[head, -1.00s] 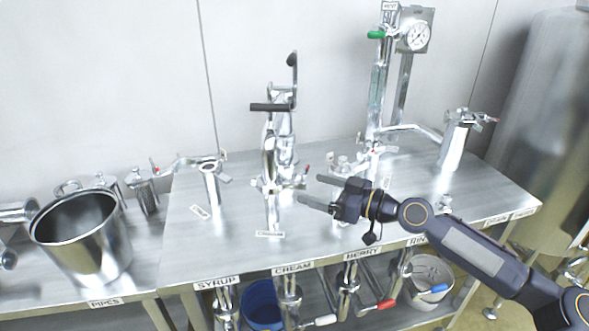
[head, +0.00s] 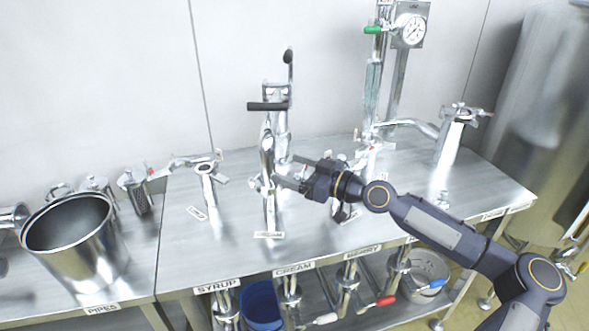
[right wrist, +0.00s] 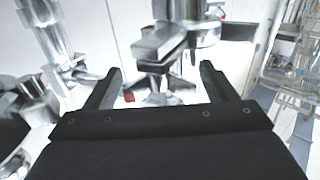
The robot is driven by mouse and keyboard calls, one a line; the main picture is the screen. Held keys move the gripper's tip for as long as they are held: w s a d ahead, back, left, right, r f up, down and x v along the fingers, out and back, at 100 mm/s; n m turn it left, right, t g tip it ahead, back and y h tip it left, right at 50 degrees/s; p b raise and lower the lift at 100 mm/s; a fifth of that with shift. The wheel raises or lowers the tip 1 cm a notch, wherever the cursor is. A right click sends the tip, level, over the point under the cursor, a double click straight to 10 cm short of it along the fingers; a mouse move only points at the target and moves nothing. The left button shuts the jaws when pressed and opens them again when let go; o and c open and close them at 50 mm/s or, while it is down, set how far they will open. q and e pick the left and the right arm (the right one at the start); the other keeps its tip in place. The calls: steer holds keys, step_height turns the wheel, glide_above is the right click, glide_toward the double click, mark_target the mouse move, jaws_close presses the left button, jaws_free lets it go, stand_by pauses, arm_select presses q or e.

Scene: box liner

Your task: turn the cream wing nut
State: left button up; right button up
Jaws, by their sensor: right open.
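The cream fitting (head: 268,205) is a shiny upright steel pipe assembly above the CREAM label (head: 293,269). A winged clamp sits around its middle. What looks like the wing nut (head: 254,184) shows at its left side, small and blurred. My right gripper (head: 287,170) is open, level, at the right side of this clamp, with its fingertips overlapping the pipe in the head view. In the right wrist view, bright metal wings (right wrist: 160,42) stand just beyond and between the open fingers (right wrist: 162,70). Contact cannot be told. My left gripper is not in view.
A steel pot (head: 75,240) stands at the left. The syrup fitting (head: 207,185) is left of the cream one. A tall column with a gauge (head: 411,30) rises behind my right arm. The front middle of the table is clear.

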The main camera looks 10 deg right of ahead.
steer(key=c, duration=1)
